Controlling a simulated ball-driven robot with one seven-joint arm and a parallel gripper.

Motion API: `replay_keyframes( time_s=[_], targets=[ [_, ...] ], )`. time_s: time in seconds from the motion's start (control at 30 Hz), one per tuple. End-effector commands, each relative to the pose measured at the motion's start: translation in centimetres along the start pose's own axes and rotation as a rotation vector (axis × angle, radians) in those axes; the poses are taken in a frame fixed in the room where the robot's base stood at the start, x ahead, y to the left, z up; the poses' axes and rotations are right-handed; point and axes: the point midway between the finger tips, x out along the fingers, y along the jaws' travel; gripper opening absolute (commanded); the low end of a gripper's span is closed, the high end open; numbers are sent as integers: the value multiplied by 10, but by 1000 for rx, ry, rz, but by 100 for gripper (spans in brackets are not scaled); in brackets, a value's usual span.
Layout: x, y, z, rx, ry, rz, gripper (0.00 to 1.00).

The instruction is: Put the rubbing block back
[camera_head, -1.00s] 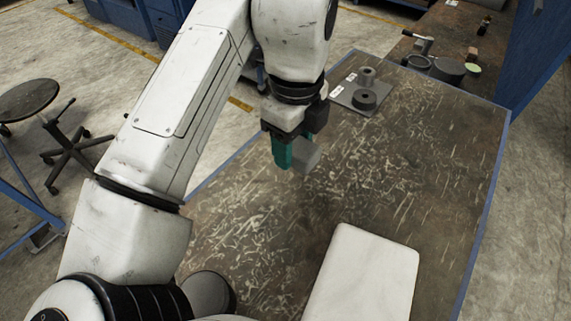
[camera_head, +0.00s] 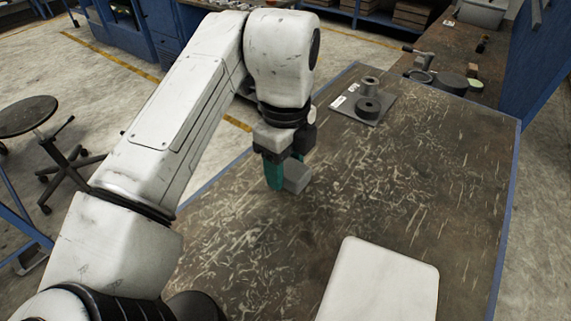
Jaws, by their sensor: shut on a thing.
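My gripper (camera_head: 284,172) is over the left part of the worn table, its green fingers pointing down. It is shut on a small grey block (camera_head: 297,179), which I take to be the rubbing block. The block hangs at the fingertips; I cannot tell its exact height above the table. A grey plate (camera_head: 345,112) lies at the table's far left, with a dark round ring (camera_head: 368,108) and a grey spool-like piece (camera_head: 371,87) on it, and white labels at its left edge. The plate is beyond the gripper, to the right.
The scratched brown table (camera_head: 420,190) is mostly bare in the middle and right. A second bench (camera_head: 490,60) behind holds a dark cylinder (camera_head: 450,82), a clamp-like tool and small pieces. A blue panel (camera_head: 545,80) rises at the right. A stool (camera_head: 28,115) stands left.

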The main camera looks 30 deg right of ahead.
Motion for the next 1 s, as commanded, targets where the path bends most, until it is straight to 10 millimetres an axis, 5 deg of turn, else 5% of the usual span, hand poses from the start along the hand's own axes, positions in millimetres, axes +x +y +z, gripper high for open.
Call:
replay_keyframes(
  time_s=[0.1, 0.13, 0.37, 0.67, 1.0],
  targets=[
    [4, 0, 0, 0, 0, -1, 24],
    [3, 0, 0, 0, 0, 0, 54],
    [3, 0, 0, 0, 0, 0, 76],
    [0, 0, 0, 0, 0, 0, 78],
    [-43, 0, 0, 1, 0, -1, 78]
  ],
)
